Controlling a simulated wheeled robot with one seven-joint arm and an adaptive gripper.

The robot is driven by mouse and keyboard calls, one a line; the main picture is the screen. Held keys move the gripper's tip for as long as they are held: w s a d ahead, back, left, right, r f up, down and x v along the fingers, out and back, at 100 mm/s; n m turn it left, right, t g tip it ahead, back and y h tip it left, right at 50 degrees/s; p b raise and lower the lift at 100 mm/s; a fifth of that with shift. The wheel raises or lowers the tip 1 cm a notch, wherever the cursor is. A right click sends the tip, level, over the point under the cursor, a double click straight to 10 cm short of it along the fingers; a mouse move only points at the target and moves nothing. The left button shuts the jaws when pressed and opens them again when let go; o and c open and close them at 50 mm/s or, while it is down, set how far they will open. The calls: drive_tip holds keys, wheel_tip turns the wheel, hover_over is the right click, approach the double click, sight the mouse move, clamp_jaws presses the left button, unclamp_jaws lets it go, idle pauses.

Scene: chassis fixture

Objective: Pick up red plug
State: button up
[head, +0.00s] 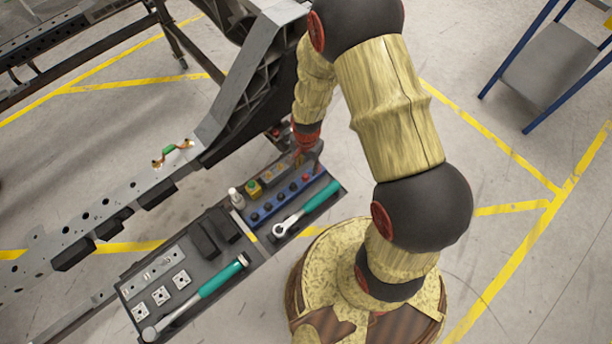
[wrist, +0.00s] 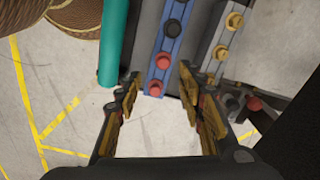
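Two red plugs stand in the blue rack (wrist: 172,42) in the wrist view, one red plug (wrist: 163,62) farther in and another red plug (wrist: 155,88) at the rack's near end. Darker plugs stand behind them. My gripper (wrist: 159,78) is open and empty, its fingers on either side of the rack's end with the red plugs between them in the picture. I cannot tell the height gap. In the head view the blue rack (head: 268,216) lies in the tray, with a red plug (head: 306,177) near its right end. My arm partly hides the gripper there.
A teal-handled ratchet (head: 308,207) lies beside the rack. A white bottle (head: 236,198) and a yellow item (head: 254,188) stand on the other side. A second teal-handled tool (head: 218,279) lies in the left tray. The grey chassis (head: 240,100) rises behind the trays.

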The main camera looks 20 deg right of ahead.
sight(305, 176)
drive_tip(key=shift+f+m, duration=0.25)
drive_tip(key=shift+m, duration=0.05)
drive_tip(key=f+b, duration=0.1)
drive_tip(key=f, duration=0.1)
drive_tip(key=f+b, duration=0.1)
drive_tip(key=f, duration=0.2)
drive_tip(key=f+b, duration=0.1)
drive_tip(key=f, duration=0.1)
drive_tip(key=shift+w+a+f, duration=0.15)
drive_tip(key=shift+w+f, duration=0.05)
drive_tip(key=shift+w, duration=0.05)
drive_tip(key=shift+c, duration=0.6)
drive_tip(key=c, duration=0.7)
drive_tip(key=shift+c, duration=0.2)
drive_tip(key=shift+r, duration=0.15)
